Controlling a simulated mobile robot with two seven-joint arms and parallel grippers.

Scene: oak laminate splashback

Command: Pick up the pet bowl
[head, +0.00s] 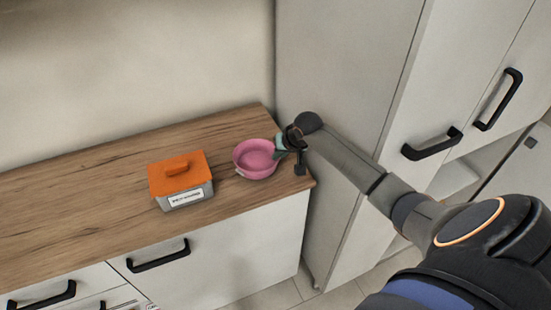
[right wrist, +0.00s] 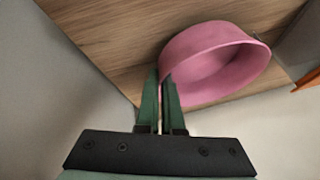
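The pink pet bowl (head: 255,160) is at the right end of the wooden counter, its open top facing up. It also shows in the right wrist view (right wrist: 215,62). My right gripper (head: 281,148) is at the bowl's right side. In the right wrist view its two green fingers (right wrist: 161,85) are close together with the bowl's wall between their tips, one finger inside the rim and one outside. I cannot tell whether the bowl is lifted off the counter. My left gripper is not in view.
An orange-lidded grey box (head: 183,190) with a white label stands left of the bowl on the counter (head: 80,190). A tall pale cabinet (head: 345,70) with black handles rises to the right. The counter's left part is clear.

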